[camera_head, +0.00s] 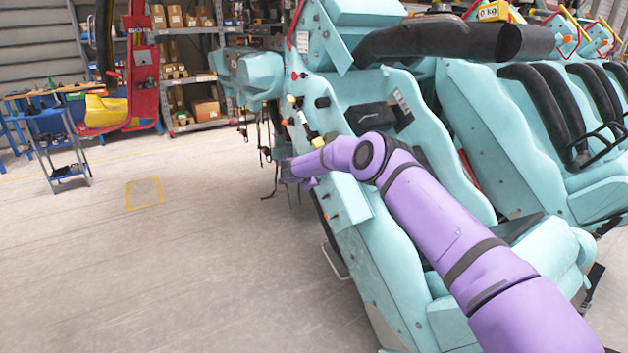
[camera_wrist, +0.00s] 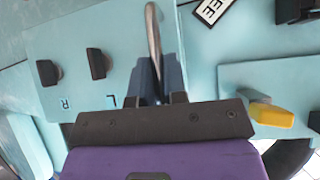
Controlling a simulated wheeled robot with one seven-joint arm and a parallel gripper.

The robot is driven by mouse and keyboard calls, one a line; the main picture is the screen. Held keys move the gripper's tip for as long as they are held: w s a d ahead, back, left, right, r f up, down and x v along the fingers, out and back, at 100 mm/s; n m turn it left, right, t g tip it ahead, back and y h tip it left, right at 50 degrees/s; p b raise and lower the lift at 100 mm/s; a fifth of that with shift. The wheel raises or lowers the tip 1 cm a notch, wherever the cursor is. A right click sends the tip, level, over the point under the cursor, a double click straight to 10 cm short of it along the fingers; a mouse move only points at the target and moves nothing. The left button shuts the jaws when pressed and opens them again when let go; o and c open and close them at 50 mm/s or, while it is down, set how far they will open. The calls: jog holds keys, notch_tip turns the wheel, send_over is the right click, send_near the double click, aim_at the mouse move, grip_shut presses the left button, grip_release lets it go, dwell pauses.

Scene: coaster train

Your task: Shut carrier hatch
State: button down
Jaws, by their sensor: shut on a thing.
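The carrier (camera_head: 385,270) is the large pale teal coaster seat unit, filling the middle and right of the head view. My gripper (camera_head: 288,172) is at the carrier's left side, on the end of my purple arm. In the wrist view my gripper (camera_wrist: 156,92) is shut on a slim curved metal handle (camera_wrist: 153,38), which stands up between the dark fingers. Behind it is a teal panel (camera_wrist: 110,30) with two black knobs and the letters R and L. I cannot tell from these views how far the hatch stands open; my arm hides part of that side.
A yellow-handled latch (camera_wrist: 270,114) sits on a teal plate right of my gripper. Black restraints (camera_head: 450,40) and more seats (camera_head: 510,130) are at the right. A blue trolley (camera_head: 60,150) and shelves (camera_head: 190,70) stand at the back left. The floor (camera_head: 150,270) at the left is clear.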

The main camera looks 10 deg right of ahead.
jog(key=shift+w+d+r, duration=0.15)
jog(key=shift+d+r, duration=0.05)
jog(key=shift+d, duration=0.1)
jog(key=c, duration=1.4)
grip_release()
jog(key=shift+c, duration=0.2)
jog(key=shift+f, duration=0.1)
jog(key=v, duration=1.1)
